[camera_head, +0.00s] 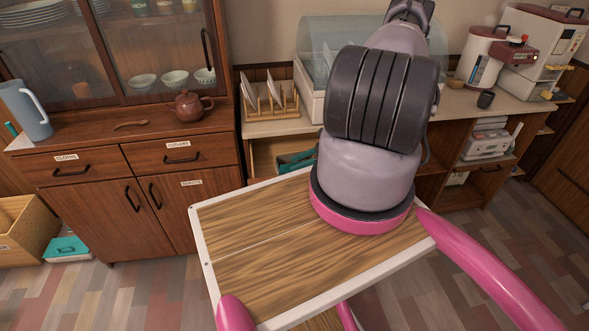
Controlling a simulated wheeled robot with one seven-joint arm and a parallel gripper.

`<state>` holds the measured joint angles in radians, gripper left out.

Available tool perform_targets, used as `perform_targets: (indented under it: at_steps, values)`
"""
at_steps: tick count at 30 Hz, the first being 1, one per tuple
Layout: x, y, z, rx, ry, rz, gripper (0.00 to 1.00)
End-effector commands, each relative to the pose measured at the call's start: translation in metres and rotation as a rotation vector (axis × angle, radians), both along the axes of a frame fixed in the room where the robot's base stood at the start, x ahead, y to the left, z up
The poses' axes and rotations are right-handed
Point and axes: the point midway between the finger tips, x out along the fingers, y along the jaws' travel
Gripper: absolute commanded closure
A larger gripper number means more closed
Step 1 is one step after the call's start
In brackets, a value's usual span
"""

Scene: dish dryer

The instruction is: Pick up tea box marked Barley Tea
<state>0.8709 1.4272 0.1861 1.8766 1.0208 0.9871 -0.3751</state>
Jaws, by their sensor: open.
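I see no tea box marked Barley Tea in this view. My arm rises in the middle of the picture and runs back toward the counter, its upper part cut off at the top edge. My gripper does not show, so I cannot see where it is relative to any box. The arm hides part of the counter and the shelves behind it.
A wooden cabinet (80,165) stands at left, its drawers and doors closed. A brown teapot (188,105) and blue pitcher (25,110) sit on its ledge. A plate rack (270,108), a clear-domed dish dryer (311,70) and a white dispenser (482,57) stand on the counter.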

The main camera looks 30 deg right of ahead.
Motion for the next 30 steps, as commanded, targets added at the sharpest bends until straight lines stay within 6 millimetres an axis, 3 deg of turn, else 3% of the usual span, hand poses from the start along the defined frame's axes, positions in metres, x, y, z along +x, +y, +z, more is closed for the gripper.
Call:
perform_targets:
  at_steps: [3,6,7,30]
  values:
    - [-0.0002,-0.0004,0.0001,0.0,0.0,0.0,0.53]
    - [-0.0002,-0.0004,0.0002,0.0,0.0,0.0,0.92]
    - [-0.0002,-0.0005,0.0001,0.0,0.0,0.0,1.0]
    - [-0.0004,-0.0006,0.0002,0.0,0.0,0.0,1.0]
